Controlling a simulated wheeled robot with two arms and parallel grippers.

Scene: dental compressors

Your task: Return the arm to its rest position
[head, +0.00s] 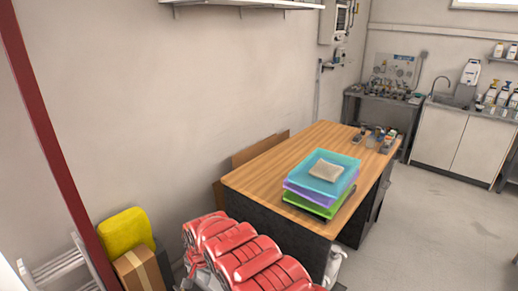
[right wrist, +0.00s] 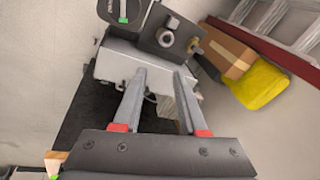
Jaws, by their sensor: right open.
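My right gripper (right wrist: 160,76) shows in the right wrist view, with its two grey fingers apart and nothing held between them. Beyond the fingertips is a white and grey unit (right wrist: 120,62) with a dark block (right wrist: 168,38) carrying round fittings. I cannot tell whether the fingers touch it. In the head view, a red ribbed compressor (head: 245,255) stands at the bottom centre, cut off by the frame edge. I cannot clearly make out the right gripper in the head view. My left gripper is in neither view.
A wooden-topped table (head: 262,170) bears stacked coloured trays (head: 320,187) with a beige packet (head: 326,170). Open floor (head: 430,220) lies right of the table.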

